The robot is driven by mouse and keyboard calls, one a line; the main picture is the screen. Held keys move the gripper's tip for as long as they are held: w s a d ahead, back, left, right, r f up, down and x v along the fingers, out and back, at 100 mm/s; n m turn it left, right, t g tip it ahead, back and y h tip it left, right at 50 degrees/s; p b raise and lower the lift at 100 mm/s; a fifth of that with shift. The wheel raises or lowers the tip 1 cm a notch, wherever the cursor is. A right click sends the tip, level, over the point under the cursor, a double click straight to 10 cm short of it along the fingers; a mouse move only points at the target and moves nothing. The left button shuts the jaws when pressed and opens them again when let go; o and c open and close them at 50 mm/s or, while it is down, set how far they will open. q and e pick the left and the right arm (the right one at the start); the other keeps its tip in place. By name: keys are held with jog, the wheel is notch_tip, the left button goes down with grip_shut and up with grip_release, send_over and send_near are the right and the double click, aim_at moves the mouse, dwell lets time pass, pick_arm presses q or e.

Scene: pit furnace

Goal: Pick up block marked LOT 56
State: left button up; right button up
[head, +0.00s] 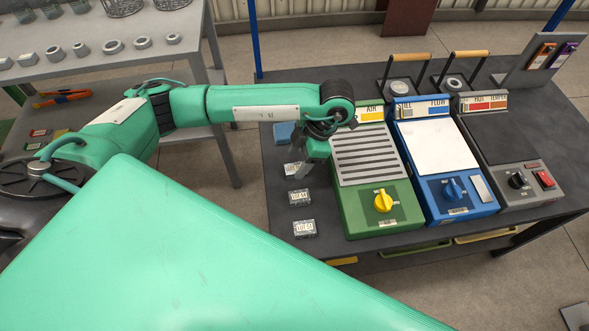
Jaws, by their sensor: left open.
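Three small grey blocks with white labels stand in a column along the left side of the dark table: a far block (292,169), a middle block (299,198) and a near block (305,229). The labels on the middle and near blocks seem to begin with LOT, but the numbers are too small to read surely. I cannot tell which block is LOT 56. My left gripper (311,172) is open and points down just right of the far block, partly covering it. Whether it touches the block is unclear. My right gripper is out of view.
A green unit (398,208) with a yellow knob stands close right of the blocks, then a blue unit (457,200) and a grey unit (525,181). A blue item (285,133) lies behind the far block. A grey shelf table (200,50) stands at the left.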

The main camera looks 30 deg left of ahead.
aim_at(295, 168)
pick_arm(q)
jog(key=shift+x, duration=1.15)
jog(key=shift+f, duration=0.3)
jog(key=c, duration=1.1)
grip_shut()
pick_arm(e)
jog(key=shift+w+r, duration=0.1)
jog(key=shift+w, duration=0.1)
